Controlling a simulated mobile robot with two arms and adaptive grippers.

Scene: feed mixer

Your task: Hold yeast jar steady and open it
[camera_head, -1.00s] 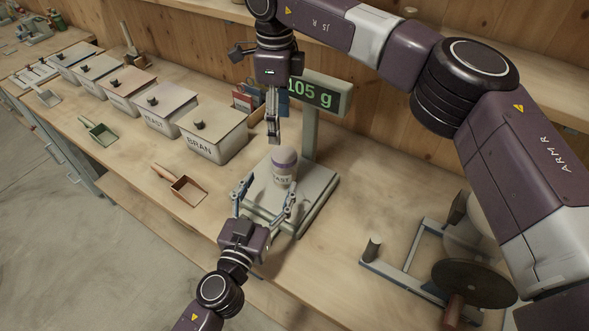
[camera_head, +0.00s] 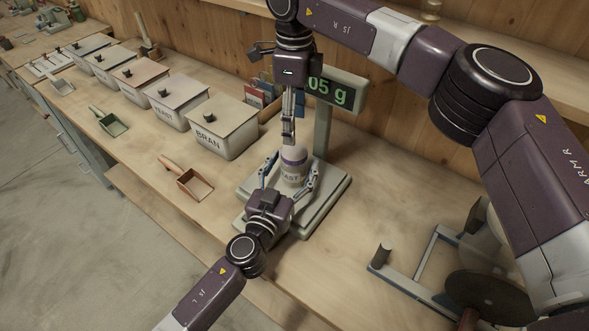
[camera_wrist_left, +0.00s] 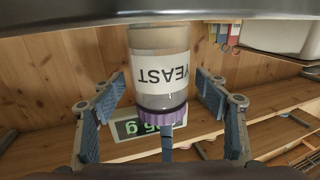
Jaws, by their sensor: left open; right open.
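The yeast jar (camera_head: 291,170), a small clear jar with a white label and a purple lid, stands upright on the scale (camera_head: 331,197). In the left wrist view the jar (camera_wrist_left: 160,72) appears upside down, with its purple lid (camera_wrist_left: 160,113) low in the picture. My left gripper (camera_head: 290,171) is open, one finger on each side of the jar; the left wrist view shows gaps between both fingers and the glass. My right gripper (camera_head: 288,137) is open and points down just above the lid. Whether it touches the lid is unclear.
The scale's display (camera_head: 334,90) stands behind the jar, partly hidden by my right gripper. The bran bin (camera_head: 219,127) and other lidded bins line the bench to the left. A copper scoop (camera_head: 189,180) lies in front of them. A metal frame with a disc (camera_head: 488,296) stands at right.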

